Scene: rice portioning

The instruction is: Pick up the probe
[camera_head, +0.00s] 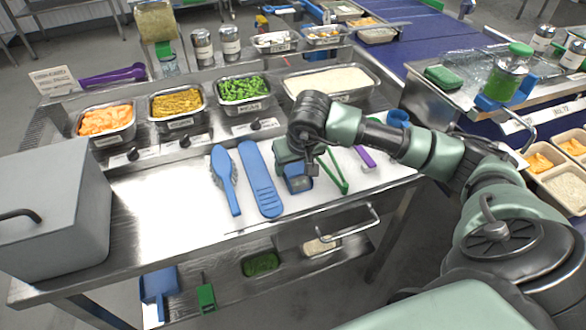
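I cannot tell for certain which thing is the probe. A small purple-handled item (365,157) lies on the white mat, partly hidden behind my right forearm. Green tongs (334,172) lie left of it, partly covered. My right gripper (309,168) hangs low over the mat, left of the tongs and above a blue item (297,184). Its fingers are small and dark, so I cannot tell whether they are open or touch anything. My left gripper is not in view.
A blue brush (224,172) and a blue paddle-like tool (259,180) lie left of my gripper. Food pans stand behind, including rice (330,80) and green vegetables (242,89). A grey box (50,210) stands at the left. The steel front left of the brush is clear.

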